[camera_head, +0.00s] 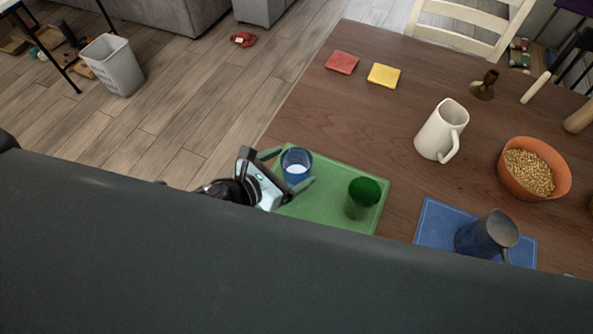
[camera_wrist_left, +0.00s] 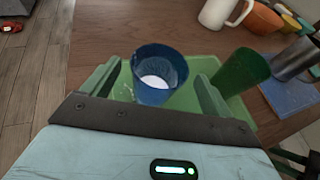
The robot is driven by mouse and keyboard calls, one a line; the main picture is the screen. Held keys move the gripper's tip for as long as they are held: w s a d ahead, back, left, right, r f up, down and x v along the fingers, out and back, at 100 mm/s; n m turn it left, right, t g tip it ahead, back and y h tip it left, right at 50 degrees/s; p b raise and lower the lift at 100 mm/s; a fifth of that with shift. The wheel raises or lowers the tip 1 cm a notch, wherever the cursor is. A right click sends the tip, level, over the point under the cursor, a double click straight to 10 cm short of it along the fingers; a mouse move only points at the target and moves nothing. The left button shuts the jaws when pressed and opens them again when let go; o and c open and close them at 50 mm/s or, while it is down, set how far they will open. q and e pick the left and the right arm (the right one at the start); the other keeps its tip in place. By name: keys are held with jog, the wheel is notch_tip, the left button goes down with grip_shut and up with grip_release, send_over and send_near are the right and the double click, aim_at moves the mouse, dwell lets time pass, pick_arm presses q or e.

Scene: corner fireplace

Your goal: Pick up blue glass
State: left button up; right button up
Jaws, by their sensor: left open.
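The blue glass (camera_head: 296,165) stands upright on a green mat (camera_head: 335,170) near the table's left edge, with something white inside. In the left wrist view the blue glass (camera_wrist_left: 158,76) is between the two green fingers of my left gripper (camera_wrist_left: 153,90), with gaps showing on both sides. In the head view my left gripper (camera_head: 288,168) comes in from the left, low over the mat, open around the glass. Contact with the glass cannot be seen. My right gripper is not in view.
A green glass (camera_head: 363,198) stands on the same mat to the right. A white pitcher (camera_head: 441,130), an orange bowl of grain (camera_head: 533,169) and a grey jug (camera_head: 486,235) on a blue mat (camera_head: 433,222) stand further right. Red (camera_head: 342,62) and yellow (camera_head: 383,75) squares lie behind.

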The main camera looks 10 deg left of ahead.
pick_arm(q)
jog(key=shift+x, duration=2.4)
jog(key=shift+a, duration=0.15)
jog(key=shift+c, duration=0.5)
jog(key=shift+r, duration=0.1)
jog(key=c, duration=1.1)
jog(key=shift+w, duration=0.1)
jog(key=shift+c, duration=0.2)
jog(key=shift+r+p, duration=0.3)
jog(key=shift+r, duration=1.35)
jog(key=shift+s+a+r, duration=0.1)
jog(key=shift+s+r, duration=0.05)
jog(key=shift+s, duration=0.05)
jog(key=b, duration=0.1)
send_near(302, 151)
jog(key=s+a, duration=0.2)
jog(key=s, duration=0.5)
jog(key=shift+s+a, duration=0.25)
jog(key=shift+a, duration=0.15)
